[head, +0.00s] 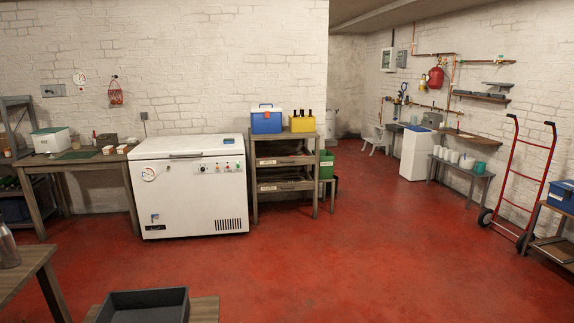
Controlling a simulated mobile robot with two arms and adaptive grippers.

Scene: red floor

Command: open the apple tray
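A wooden rack (254,190) stands against the white wall, right of the chest freezer. It holds an upper slatted tray (285,160) and a lower slatted tray (285,184), both pushed in. Each has a small pale label at its front left, too small to read. I see no apples, and I cannot tell which tray is the apple tray. Neither of my grippers is in view.
A blue cooler (266,122) and a yellow bottle crate (302,124) stand on the rack. A white chest freezer (190,190) stands left of it. A dark bin (145,305) sits on a near table. Red floor is clear before the rack. A red hand truck (518,180) stands right.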

